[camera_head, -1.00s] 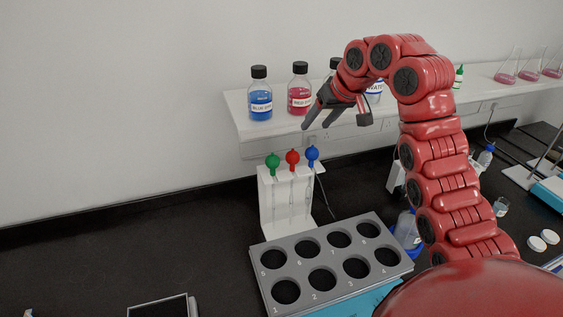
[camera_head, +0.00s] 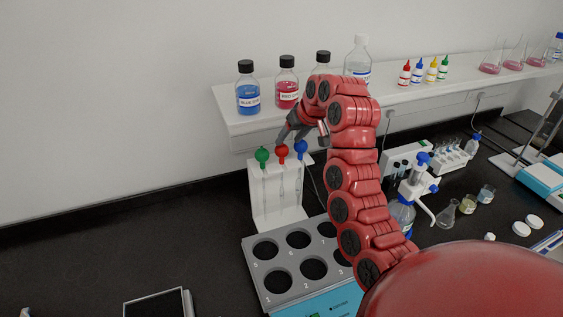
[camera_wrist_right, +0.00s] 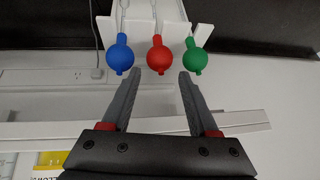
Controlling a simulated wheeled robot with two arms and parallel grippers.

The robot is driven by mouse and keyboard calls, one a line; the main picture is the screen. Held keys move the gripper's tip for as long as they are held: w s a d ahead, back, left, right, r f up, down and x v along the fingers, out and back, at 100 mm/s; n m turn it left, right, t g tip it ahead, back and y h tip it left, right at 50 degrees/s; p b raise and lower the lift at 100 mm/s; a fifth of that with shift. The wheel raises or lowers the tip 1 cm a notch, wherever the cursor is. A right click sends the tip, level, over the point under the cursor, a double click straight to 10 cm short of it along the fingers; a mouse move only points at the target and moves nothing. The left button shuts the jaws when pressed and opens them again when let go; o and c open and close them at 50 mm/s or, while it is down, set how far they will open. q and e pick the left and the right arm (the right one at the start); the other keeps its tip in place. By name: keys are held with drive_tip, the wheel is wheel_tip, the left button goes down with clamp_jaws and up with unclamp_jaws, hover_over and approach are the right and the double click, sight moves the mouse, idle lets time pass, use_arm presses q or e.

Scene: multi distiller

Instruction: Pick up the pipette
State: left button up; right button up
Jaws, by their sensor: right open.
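Three pipettes with green (camera_head: 262,157), red (camera_head: 282,151) and blue (camera_head: 301,149) bulbs hang side by side in a white stand (camera_head: 277,205) on the black bench. In the right wrist view, the blue bulb (camera_wrist_right: 120,56) is at left, the red bulb (camera_wrist_right: 158,56) in the middle and the green bulb (camera_wrist_right: 196,58) at right. My right gripper (camera_head: 285,138) is close to the bulbs, and it also shows in the wrist view (camera_wrist_right: 157,76). Its fingers are open and empty, with the red bulb just beyond the gap between the tips. My left gripper is not in view.
A grey rack (camera_head: 270,268) with numbered holes stands in front of the stand. A wall shelf (camera_head: 240,120) above holds a blue bottle (camera_head: 247,92), a red bottle (camera_head: 287,88) and other bottles. Small glassware stands at right. The bench at left is mostly clear.

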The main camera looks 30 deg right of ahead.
sight(284, 146)
drive_tip(key=shift+w+f+p, duration=0.3)
drive_tip(key=shift+f, duration=0.05)
drive_tip(key=p+x, duration=0.2)
drive_tip(key=x, duration=0.1)
drive_tip(key=shift+w+f, duration=0.15)
drive_tip(key=shift+f, duration=0.1)
drive_tip(key=shift+w+d+f, duration=0.1)
drive_tip(key=shift+f, duration=0.1)
drive_tip(key=c, duration=0.4)
drive_tip(key=shift+r, duration=0.15)
